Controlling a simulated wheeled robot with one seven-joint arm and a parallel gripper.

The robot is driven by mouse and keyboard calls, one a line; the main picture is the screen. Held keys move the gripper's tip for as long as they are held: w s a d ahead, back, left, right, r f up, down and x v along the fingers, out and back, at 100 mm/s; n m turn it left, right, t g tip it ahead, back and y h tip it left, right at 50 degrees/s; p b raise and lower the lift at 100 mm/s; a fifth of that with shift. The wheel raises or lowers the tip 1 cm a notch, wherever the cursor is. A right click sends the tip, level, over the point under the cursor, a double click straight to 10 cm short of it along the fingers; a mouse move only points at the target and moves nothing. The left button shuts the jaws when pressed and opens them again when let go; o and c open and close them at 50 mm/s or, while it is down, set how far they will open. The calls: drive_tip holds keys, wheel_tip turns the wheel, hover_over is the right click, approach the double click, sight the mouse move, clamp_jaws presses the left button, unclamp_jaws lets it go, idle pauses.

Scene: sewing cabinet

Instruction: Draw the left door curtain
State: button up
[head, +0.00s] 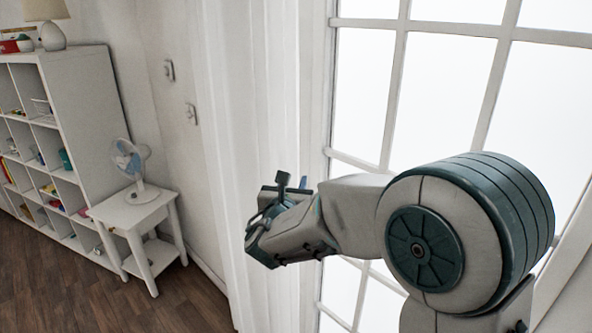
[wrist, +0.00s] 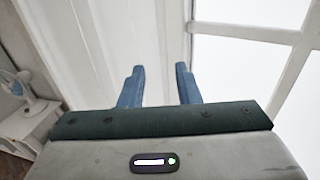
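The left door curtain (head: 282,90) is white and hangs in narrow vertical folds, bunched along the left side of the glazed door (head: 398,85). Its folds also fill the upper middle of the wrist view (wrist: 105,40). My gripper (head: 292,184) is in front of the curtain at about mid-height of the head view. In the wrist view, its two blue fingers (wrist: 160,70) stand apart with pale curtain cloth visible beyond and between them. I cannot tell whether the fingertips touch the cloth. My gripper and forearm hide part of the curtain's lower length.
A small white side table (head: 135,212) with a fan (head: 130,165) stands left of the curtain. A white cubby shelf (head: 85,100) is farther left, with a lamp (head: 50,33) on top. Bare wooden floor (head: 60,285) lies in front of them.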

sight(296, 177)
drive_tip(key=shift+w+d+p, duration=0.15)
drive_tip(key=shift+w+p, duration=0.1)
drive_tip(key=shift+w, duration=0.75)
drive_tip(key=shift+w+d+p, duration=0.1)
drive_tip(key=shift+w+p, duration=0.1)
drive_tip(key=shift+w, duration=0.75)
drive_tip(key=shift+c, duration=0.3)
clamp_jaws()
